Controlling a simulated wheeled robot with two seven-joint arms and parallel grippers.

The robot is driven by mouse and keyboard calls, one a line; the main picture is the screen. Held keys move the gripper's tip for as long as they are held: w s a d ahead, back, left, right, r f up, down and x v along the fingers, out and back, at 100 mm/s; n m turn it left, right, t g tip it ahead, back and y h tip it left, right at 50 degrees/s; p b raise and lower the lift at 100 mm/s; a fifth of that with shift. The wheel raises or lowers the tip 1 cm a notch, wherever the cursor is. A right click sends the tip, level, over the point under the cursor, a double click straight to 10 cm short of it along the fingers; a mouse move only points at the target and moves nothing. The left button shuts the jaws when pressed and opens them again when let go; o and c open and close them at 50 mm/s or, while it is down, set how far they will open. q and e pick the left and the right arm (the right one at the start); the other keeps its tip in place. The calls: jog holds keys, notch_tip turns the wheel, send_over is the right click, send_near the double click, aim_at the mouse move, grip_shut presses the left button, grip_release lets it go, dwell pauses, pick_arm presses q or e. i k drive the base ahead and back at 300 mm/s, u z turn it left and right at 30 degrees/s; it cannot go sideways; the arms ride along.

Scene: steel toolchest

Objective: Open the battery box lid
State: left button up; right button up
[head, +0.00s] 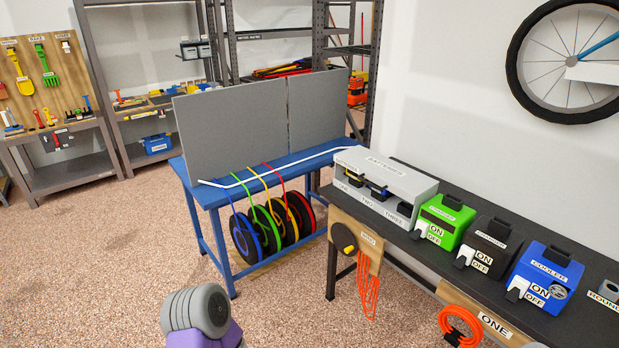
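The battery box (402,184) is a light grey box at the left end of the dark workbench, against the white wall. Lettering that looks like "BATTERIES" is on its top. Its front has slots marked ONE, TWO and THREE. Dark blocks with blue and yellow parts show in the ONE and TWO slots, and the THREE slot looks dark. I cannot tell which part is the lid or how it stands. A grey and purple part of my arm shows at the bottom left, well apart from the box. Neither gripper is in view.
Right of the box stand a green switch box (446,219), a black one (490,242) and a blue one (545,276). A blue table (208,195) with grey panels (230,125) and cable reels stands left. Orange cable (368,290) hangs below the bench. Floor in front is clear.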

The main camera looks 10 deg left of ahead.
aim_at(405, 183)
jog(key=u, duration=0.4)
jog(key=i, duration=0.9)
jog(key=z, duration=0.45)
